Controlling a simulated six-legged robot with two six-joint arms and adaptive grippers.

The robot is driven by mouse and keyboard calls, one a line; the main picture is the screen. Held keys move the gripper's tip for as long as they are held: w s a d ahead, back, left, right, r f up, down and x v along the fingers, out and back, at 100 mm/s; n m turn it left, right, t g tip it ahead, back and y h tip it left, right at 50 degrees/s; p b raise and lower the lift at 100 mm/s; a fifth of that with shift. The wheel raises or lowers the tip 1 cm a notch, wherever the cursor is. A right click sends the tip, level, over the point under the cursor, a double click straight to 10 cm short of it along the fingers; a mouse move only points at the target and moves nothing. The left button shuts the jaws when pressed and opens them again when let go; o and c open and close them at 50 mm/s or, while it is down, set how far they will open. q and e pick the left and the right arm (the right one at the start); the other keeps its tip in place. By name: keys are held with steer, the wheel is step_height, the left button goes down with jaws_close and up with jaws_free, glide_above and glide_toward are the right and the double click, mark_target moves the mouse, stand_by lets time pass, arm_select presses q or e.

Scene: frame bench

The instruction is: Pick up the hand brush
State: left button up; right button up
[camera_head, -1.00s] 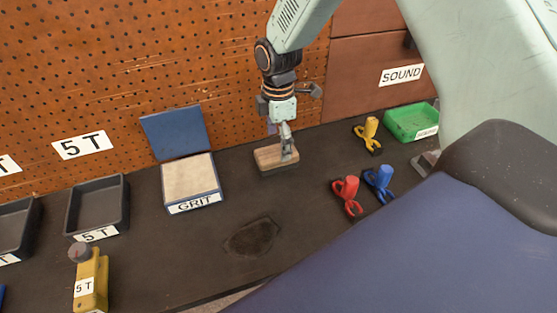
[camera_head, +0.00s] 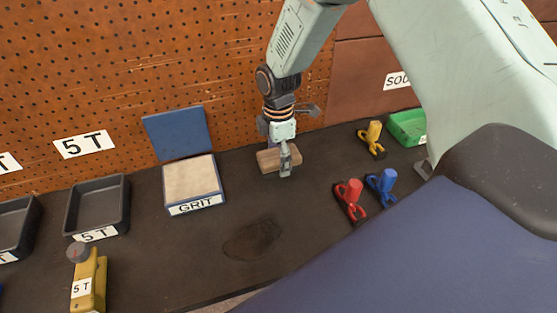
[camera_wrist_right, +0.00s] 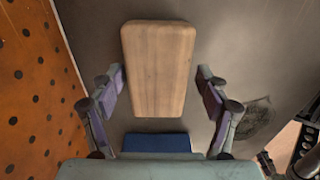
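The hand brush (camera_head: 268,161) is a pale wooden block on the dark bench, at the foot of the pegboard. It also shows from above in the right wrist view (camera_wrist_right: 158,65), where only its wooden top is seen. My right gripper (camera_head: 284,160) is directly over it, pointing down, with one finger in front of the wood. In the right wrist view the right gripper (camera_wrist_right: 162,82) is open, with a finger on either side of the block. Narrow gaps show there, and contact is not evident. My left gripper is not in view.
A box labelled GRIT (camera_head: 192,180) with a raised blue lid stands left of the brush. Red (camera_head: 351,195), blue (camera_head: 383,183) and yellow (camera_head: 372,138) handled items and a green tray (camera_head: 407,128) lie right. A dark patch (camera_head: 253,241) marks clear bench in front.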

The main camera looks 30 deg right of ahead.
steer(key=shift+w+d+f, duration=0.1)
steer(key=shift+d+f, duration=0.05)
steer(key=shift+d, duration=0.1)
steer(key=shift+c, duration=1.4)
steer(key=shift+a, duration=0.2)
steer(key=c, duration=0.6)
steer(key=shift+d, duration=0.15)
steer(key=shift+c, duration=1)
